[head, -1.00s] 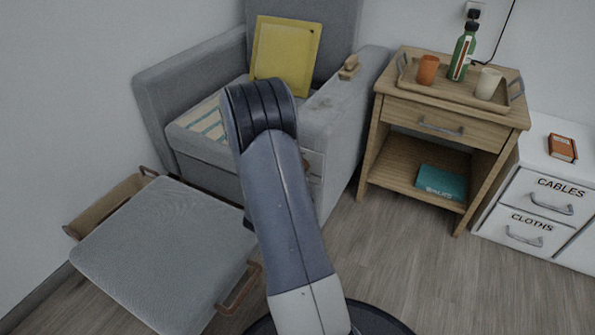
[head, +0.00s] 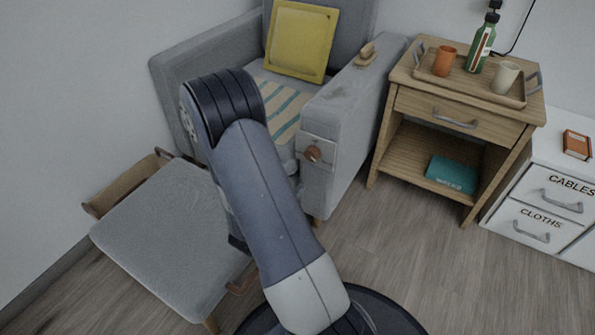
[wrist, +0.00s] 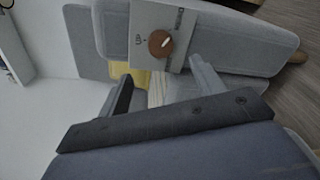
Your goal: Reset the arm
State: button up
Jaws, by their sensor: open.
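My gripper (wrist: 163,86) shows in the wrist view with its two fingers apart and nothing between them. In the head view my arm (head: 258,200) rises from the bottom and bends at a dark joint in front of the grey armchair (head: 345,120); the gripper is hidden there. In the wrist view a pale panel (wrist: 147,22) with a brown knob (wrist: 160,43) and the marking "UP" lies beyond the fingertips, on the chair's arm front. The same knob (head: 312,154) shows in the head view, right of my arm.
A grey-cushioned seat (head: 165,235) stands at the left, close to my arm. A wooden side table (head: 400,100) holds a tray with an orange cup (head: 444,62), a green bottle (head: 481,48) and a pale cup (head: 505,78). White drawers (head: 545,205) stand right. Floor between is clear.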

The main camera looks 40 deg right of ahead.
aim_at(311, 156)
dwell(0.4)
jog(key=b+x, duration=0.2)
jog(key=x, duration=0.8)
jog(key=shift+w+d+b, duration=0.2)
jog(key=shift+d+b, duration=0.1)
jog(key=shift+b, duration=0.05)
jog(key=shift+a, duration=0.15)
